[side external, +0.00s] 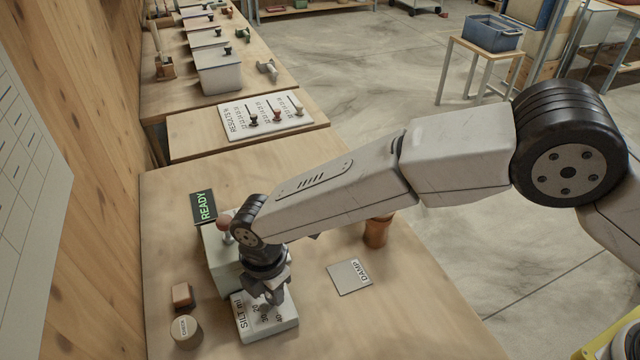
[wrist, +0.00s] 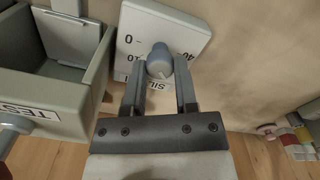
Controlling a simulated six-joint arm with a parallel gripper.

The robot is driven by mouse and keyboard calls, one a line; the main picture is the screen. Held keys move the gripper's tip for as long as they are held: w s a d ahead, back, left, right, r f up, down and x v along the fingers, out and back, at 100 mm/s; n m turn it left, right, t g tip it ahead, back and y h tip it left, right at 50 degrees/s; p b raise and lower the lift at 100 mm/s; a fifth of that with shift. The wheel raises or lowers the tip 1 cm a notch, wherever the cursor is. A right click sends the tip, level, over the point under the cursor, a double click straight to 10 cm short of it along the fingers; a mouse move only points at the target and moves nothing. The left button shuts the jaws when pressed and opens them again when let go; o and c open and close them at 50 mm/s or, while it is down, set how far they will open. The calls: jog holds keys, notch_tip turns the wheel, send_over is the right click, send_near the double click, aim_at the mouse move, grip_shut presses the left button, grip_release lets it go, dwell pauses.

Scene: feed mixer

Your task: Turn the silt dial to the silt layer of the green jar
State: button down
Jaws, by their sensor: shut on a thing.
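The silt dial is a pale plate (side external: 258,325) marked "SILT ml" with a number scale, at the front of the near table. In the wrist view, its plate (wrist: 185,22) shows 0, 10 and 40, and its rounded grey-blue knob (wrist: 159,60) stands between my fingers. My gripper (side external: 272,293) points down over the dial and is shut on the knob; in the wrist view its two fingers (wrist: 159,72) flank the knob. I cannot tell which number the knob points to. I cannot make out a green jar for certain; a brown jar (side external: 377,232) stands behind my arm.
A grey-green box (side external: 221,262) with a READY display (side external: 203,207) stands beside the dial. A small brown block (side external: 181,295) and a round wooden piece (side external: 186,331) lie left of it. A DAMP card (side external: 349,277) lies right. A RESULTS board (side external: 265,115) sits farther back.

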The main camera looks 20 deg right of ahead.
jog(key=shift+r, duration=0.1)
jog(key=shift+c, duration=1.9)
grip_release()
jog(key=shift+r, duration=3.9)
